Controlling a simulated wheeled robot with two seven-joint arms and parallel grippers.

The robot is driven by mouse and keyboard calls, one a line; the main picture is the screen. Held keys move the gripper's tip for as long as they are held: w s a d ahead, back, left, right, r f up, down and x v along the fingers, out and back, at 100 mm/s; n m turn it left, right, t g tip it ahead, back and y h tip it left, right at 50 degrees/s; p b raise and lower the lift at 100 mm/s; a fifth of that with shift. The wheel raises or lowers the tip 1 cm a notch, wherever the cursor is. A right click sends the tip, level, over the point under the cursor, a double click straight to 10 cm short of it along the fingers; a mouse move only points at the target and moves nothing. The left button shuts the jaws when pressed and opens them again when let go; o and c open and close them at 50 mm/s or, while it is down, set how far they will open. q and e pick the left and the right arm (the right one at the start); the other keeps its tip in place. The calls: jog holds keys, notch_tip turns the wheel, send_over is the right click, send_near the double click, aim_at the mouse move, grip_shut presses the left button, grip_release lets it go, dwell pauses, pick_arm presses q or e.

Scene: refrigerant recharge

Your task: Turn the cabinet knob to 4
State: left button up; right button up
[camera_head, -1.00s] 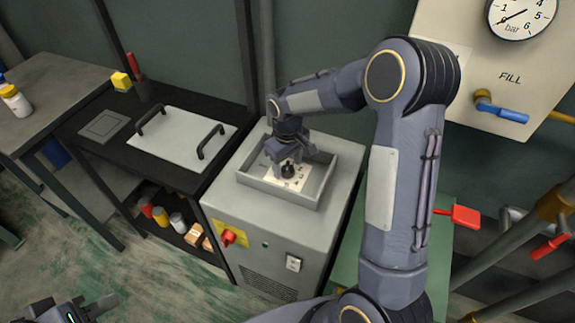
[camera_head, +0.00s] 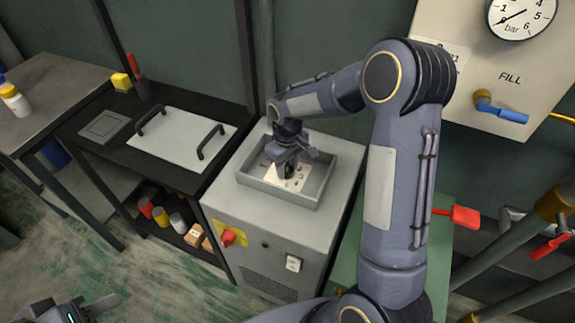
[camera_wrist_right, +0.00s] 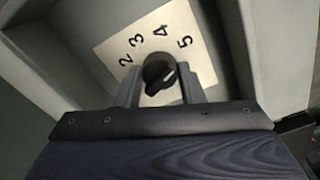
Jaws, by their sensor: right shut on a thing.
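The black cabinet knob (camera_wrist_right: 158,70) sits on a white dial plate (camera_wrist_right: 116,50) in the right wrist view. The numbers 2, 3, 4 and 5 show around it, and a pale pointer mark lies on its lower right side; I cannot tell which number it indicates. My right gripper (camera_wrist_right: 161,86) is shut on the knob, one finger on each side. In the head view my right gripper (camera_head: 286,168) reaches down into the tray-like recess of the grey cabinet (camera_head: 225,214) and hides the knob. My left gripper (camera_head: 88,308) is partly in view at the bottom left, away from the cabinet.
The raised rim (camera_head: 277,194) of the recess surrounds the dial closely. A red switch (camera_head: 228,238) is on the cabinet front. A black bench with a handled lid (camera_head: 180,140) stands to the left. A gauge panel with a blue valve handle (camera_head: 502,113) is at the upper right.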

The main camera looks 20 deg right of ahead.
aim_at(287, 166)
jog(key=shift+n, duration=0.3)
jog(key=n, duration=0.3)
jog(key=shift+n+p, duration=0.4)
jog(key=shift+n, duration=1.5)
jog(key=shift+w, duration=0.1)
jog(key=o, duration=1)
notch_tip(287, 166, up, 8)
jog(key=shift+f, duration=0.1)
